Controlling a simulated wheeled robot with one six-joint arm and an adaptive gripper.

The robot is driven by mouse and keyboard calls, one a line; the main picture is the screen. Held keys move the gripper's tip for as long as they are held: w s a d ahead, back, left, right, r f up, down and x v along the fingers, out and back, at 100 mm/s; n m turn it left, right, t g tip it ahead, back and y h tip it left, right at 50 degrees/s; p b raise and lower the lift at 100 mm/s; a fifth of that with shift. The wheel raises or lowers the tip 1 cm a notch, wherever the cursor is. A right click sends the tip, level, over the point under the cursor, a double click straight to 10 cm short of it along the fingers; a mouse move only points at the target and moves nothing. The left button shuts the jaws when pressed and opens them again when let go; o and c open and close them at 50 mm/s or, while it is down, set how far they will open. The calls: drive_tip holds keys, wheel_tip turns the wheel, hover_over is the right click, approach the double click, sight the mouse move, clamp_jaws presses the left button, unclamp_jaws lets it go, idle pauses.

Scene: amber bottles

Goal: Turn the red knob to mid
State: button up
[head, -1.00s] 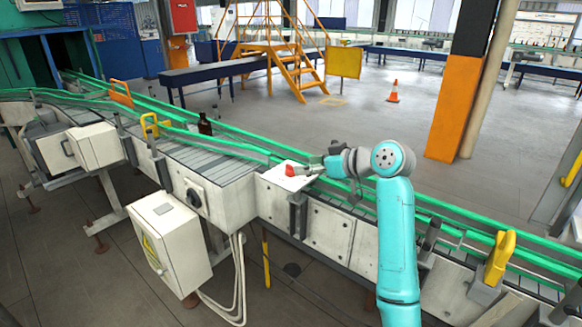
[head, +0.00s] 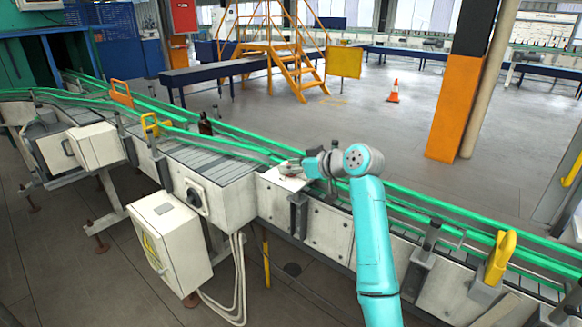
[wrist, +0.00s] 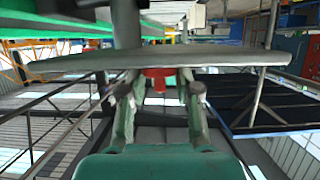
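The red knob (wrist: 156,78) shows in the wrist view, standing on a pale flat panel (wrist: 235,58) seen nearly edge-on. My gripper (wrist: 157,92) is open, with one finger on each side of the knob and a visible gap to it on both sides. In the head view my gripper (head: 291,166) is over the white panel (head: 286,184) on the conveyor's side and hides the knob. The knob's pointer and any marks around it cannot be made out.
The conveyor's green rails (head: 245,150) run just behind the panel. An amber bottle (head: 205,124) stands on the conveyor to the left. A grey control box (head: 172,240) and a black rotary switch (head: 193,198) are at the front left.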

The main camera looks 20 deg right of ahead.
clamp_jaws()
drive_tip(key=shift+a, duration=0.1)
drive_tip(key=m+t+h, duration=0.2)
drive_tip(key=m+h, duration=0.1)
drive_tip(key=shift+m+h, duration=0.4)
drive_tip(key=m+h, duration=0.4)
drive_tip(key=h, duration=0.1)
drive_tip(key=shift+m+t, duration=0.3)
drive_tip(key=shift+t, duration=0.1)
drive_tip(key=m+g+h, duration=0.1)
drive_tip(key=m+h, duration=0.1)
drive_tip(key=h, duration=0.1)
drive_tip(key=m+g+h, duration=0.1)
drive_tip(key=m+h, duration=0.2)
drive_tip(key=shift+m+g+h, duration=1.7)
drive_tip(key=shift+m+h, duration=0.1)
drive_tip(key=shift+m, duration=0.3)
